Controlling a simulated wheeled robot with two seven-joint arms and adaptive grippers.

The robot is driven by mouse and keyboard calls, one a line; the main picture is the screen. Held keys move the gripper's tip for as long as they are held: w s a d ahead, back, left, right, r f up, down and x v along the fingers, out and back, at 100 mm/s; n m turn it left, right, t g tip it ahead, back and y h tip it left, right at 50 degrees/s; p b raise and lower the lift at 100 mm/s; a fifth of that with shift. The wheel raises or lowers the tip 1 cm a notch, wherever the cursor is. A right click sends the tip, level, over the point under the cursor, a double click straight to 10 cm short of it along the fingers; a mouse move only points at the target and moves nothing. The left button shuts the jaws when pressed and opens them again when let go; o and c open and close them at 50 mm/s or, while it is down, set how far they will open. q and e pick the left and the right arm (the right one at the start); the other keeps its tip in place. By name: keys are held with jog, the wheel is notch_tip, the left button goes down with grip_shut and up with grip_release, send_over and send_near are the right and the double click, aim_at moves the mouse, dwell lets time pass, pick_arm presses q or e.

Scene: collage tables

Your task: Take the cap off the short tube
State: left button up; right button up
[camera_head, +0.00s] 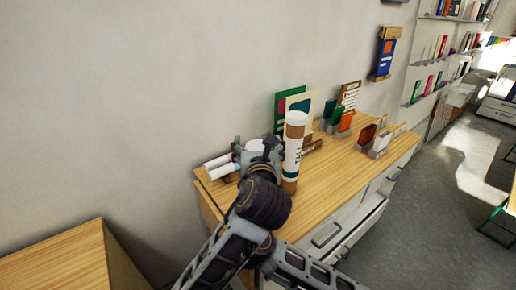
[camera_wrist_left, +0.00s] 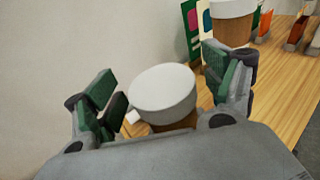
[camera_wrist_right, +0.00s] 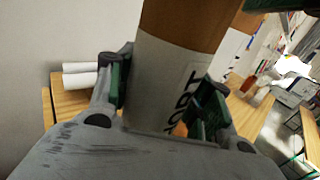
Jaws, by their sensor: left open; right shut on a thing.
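The short tube (camera_wrist_right: 178,70) is brown with a white label whose visible letters read "ORT". My right gripper (camera_wrist_right: 165,100) is shut on it in the right wrist view. The white round cap (camera_wrist_left: 162,92) is on top of the short tube in the left wrist view. My left gripper (camera_wrist_left: 165,88) is open, with its fingers on either side of the cap; I cannot tell whether they touch it. In the head view my left gripper (camera_head: 258,150) is over the table, and my arm hides most of the short tube and my right gripper.
A taller white and brown tube (camera_head: 293,150) stands upright just right of my left gripper. White rolls (camera_head: 222,168) lie to the left, near the wall. Cards in holders (camera_head: 342,118) stand further back on the wooden table (camera_head: 335,182). The table's front middle is clear.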

aim_at(258, 146)
pick_arm(q)
jog(key=shift+c, duration=0.2)
jog(key=c, duration=1.2)
jog(key=shift+c, duration=0.2)
jog(key=shift+r, duration=1.15)
jog(key=shift+r, duration=1.95)
pick_arm(e)
jog(key=o, duration=1.5)
